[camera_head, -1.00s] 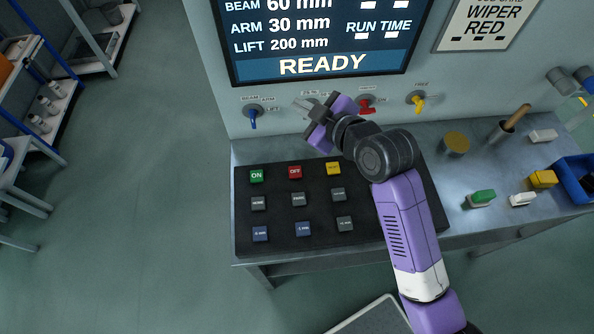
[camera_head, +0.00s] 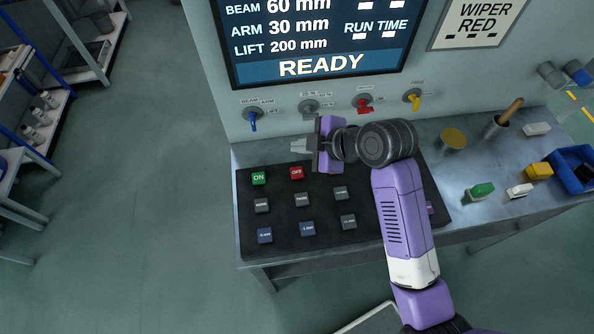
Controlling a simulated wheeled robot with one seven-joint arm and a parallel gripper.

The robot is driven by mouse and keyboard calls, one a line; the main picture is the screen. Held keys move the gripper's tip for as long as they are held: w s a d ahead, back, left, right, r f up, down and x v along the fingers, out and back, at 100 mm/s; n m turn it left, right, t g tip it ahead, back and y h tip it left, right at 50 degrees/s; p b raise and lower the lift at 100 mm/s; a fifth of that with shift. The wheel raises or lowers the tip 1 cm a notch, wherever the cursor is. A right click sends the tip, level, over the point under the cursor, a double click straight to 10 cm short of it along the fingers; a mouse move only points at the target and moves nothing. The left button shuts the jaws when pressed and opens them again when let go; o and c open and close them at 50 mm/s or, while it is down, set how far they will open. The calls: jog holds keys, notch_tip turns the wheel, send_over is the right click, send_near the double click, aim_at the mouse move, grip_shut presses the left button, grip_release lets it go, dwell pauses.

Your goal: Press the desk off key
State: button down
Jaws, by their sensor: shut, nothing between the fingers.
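The red OFF key (camera_head: 297,173) is in the top row of the black key panel (camera_head: 340,242) on the desk, just right of the green ON key (camera_head: 259,178). My gripper (camera_head: 296,146) is shut and empty. It points left in the picture, and its tips appear just above the OFF key, apart from it; how high it is over the desk I cannot tell. The yellow key at the right of the top row is hidden behind my gripper.
Grey and blue keys (camera_head: 307,228) fill the lower rows. Knobs (camera_head: 253,117) line the wall behind, below the READY screen (camera_head: 320,65). On the desk's right are a yellow-topped cylinder (camera_head: 452,139), a cup with a wooden handle (camera_head: 497,127), small blocks and a blue bin (camera_head: 575,168).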

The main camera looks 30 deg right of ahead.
jog(key=b, duration=0.7)
send_over(300, 174)
notch_tip(300, 174, down, 7)
jog(key=shift+r, duration=0.1)
jog(key=shift+f, duration=0.9)
dwell(0.8)
jog(key=shift+f+b, duration=0.3)
jog(key=shift+f, duration=0.1)
jog(key=shift+f, duration=0.5)
dwell(0.5)
dwell(0.4)
jog(key=shift+r+p, duration=0.7)
jog(key=shift+r, duration=0.25)
